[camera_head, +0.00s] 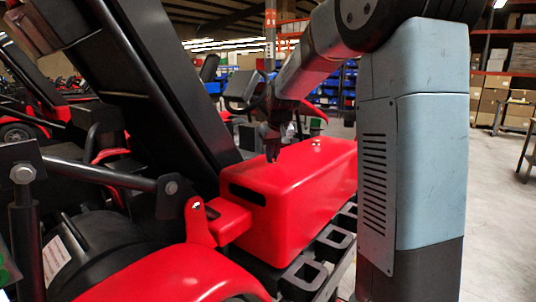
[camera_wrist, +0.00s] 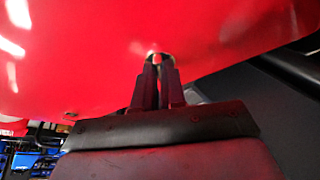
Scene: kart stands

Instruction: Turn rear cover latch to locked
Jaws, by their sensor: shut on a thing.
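The red rear cover (camera_head: 305,195) is a long box with rounded edges and a dark slot in its near end. My gripper (camera_head: 271,150) points down at the far left part of the cover's top. In the wrist view the glossy red cover (camera_wrist: 225,30) fills the upper part, and my gripper (camera_wrist: 157,62) reaches it with its fingers close together. A small latch (camera_wrist: 155,57), pale and red, shows between the fingertips, which are shut on it. The fingers hide most of the latch, so its turn position cannot be told.
A small metal fitting (camera_head: 316,142) sits on the cover's top, right of my gripper. A black sloping panel (camera_head: 165,80) rises close on the left. A black frame with square openings (camera_head: 303,276) runs along the cover's right side. Open floor (camera_head: 497,215) lies at right.

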